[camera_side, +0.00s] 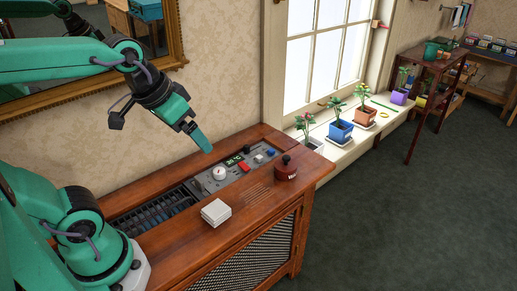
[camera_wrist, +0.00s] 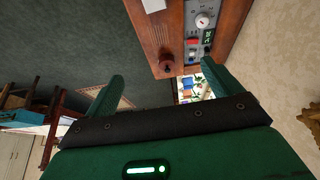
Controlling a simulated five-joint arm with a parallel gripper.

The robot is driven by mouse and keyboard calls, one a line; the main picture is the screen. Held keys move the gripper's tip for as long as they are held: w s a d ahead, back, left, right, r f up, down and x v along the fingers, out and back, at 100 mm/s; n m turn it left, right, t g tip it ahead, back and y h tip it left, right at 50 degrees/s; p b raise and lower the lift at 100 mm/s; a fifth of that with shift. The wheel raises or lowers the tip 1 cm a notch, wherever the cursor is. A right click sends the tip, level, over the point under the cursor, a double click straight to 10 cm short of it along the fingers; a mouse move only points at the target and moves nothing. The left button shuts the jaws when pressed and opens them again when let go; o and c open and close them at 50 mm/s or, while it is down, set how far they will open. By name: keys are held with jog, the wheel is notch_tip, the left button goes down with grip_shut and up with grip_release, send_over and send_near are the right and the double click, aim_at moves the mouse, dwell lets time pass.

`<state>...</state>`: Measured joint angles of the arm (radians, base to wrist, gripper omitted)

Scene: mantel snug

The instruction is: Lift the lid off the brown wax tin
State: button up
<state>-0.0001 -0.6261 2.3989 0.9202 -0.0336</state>
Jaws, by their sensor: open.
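The brown wax tin (camera_side: 286,172) stands upright near the far right end of the wooden cabinet top. Its lid, with a dark round knob (camera_side: 286,159), sits on it. In the wrist view the tin (camera_wrist: 167,66) is seen from above, near the cabinet's edge, between the fingers in the picture. My gripper (camera_side: 204,143) hangs in the air above the cabinet, to the left of the tin and higher, apart from it. In the wrist view my gripper (camera_wrist: 162,71) has its two green fingers spread wide with nothing held.
A control panel with a white dial (camera_side: 219,173) and a red button (camera_side: 244,167) lies recessed behind the tin. A white box (camera_side: 216,212) sits on the cabinet's front left. Potted plants, including one in a blue pot (camera_side: 340,131), line the windowsill. A framed mirror (camera_side: 168,28) hangs behind my arm.

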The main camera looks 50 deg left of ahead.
jog(key=w+r+n+g, duration=0.1)
jog(key=w, duration=0.7)
jog(key=n+g, duration=0.3)
jog(key=g, duration=0.1)
send_over(286, 156)
notch_tip(286, 156, down, 15)
jog(key=shift+s+f, duration=0.1)
jog(key=shift+s, duration=0.05)
jog(key=shift+f, duration=0.25)
jog(key=shift+f, duration=0.1)
jog(key=shift+f, duration=1.2)
jog(key=shift+f, duration=0.1)
